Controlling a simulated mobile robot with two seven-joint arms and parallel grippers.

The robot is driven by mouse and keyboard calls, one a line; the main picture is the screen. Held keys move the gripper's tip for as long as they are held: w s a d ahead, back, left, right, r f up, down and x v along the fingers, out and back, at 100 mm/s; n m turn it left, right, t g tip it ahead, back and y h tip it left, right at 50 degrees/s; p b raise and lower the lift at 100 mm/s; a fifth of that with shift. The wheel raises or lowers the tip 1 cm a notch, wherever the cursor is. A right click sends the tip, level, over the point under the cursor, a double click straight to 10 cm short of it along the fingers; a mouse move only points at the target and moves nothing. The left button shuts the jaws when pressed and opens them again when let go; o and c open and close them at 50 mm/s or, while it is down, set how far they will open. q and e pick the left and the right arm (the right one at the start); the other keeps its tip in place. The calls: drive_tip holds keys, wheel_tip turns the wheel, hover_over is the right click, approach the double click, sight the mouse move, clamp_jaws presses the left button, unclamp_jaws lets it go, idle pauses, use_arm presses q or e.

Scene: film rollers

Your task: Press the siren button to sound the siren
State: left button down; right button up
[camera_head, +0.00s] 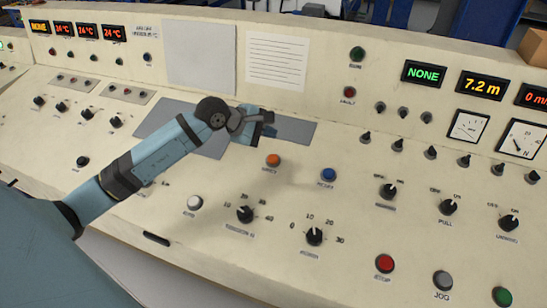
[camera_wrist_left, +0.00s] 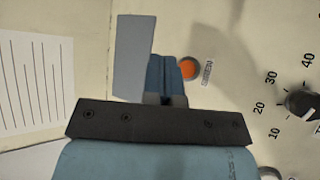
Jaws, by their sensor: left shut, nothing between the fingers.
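An orange button (camera_head: 273,160) sits on the sloping cream control panel, with a small label below it that is too blurred to read surely. It also shows in the left wrist view (camera_wrist_left: 189,68), just right of my fingers. A blue button (camera_head: 328,175) lies to its right. My left gripper (camera_head: 262,122) is shut and empty. It is above the panel, up and slightly left of the orange button in the head view, apart from it. The shut fingers (camera_wrist_left: 165,72) partly overlap the button's left edge in the wrist view. My right gripper is not in view.
Black knobs (camera_head: 314,236), a white button (camera_head: 195,202) and a red button (camera_head: 385,263) stand out from the panel nearby. A grey plate (camera_head: 295,129) lies behind the gripper. A paper sheet (camera_head: 277,61) and lit displays (camera_head: 424,73) are at the back.

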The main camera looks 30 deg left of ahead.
sight(271, 162)
use_arm(q)
drive_tip(key=f+b, duration=0.1)
drive_tip(key=f, duration=0.1)
drive_tip(key=w+f+b, duration=0.1)
drive_tip(key=f+b, duration=0.1)
drive_tip(key=f, duration=0.1)
drive_tip(key=f+b, duration=0.1)
drive_tip(key=f, duration=0.2)
drive_tip(key=shift+w+a, duration=0.2)
drive_tip(key=shift+w, duration=0.2)
drive_tip(key=shift+w+f+b, duration=0.15)
drive_tip(key=shift+f+b, duration=0.25)
drive_tip(key=shift+b, duration=0.15)
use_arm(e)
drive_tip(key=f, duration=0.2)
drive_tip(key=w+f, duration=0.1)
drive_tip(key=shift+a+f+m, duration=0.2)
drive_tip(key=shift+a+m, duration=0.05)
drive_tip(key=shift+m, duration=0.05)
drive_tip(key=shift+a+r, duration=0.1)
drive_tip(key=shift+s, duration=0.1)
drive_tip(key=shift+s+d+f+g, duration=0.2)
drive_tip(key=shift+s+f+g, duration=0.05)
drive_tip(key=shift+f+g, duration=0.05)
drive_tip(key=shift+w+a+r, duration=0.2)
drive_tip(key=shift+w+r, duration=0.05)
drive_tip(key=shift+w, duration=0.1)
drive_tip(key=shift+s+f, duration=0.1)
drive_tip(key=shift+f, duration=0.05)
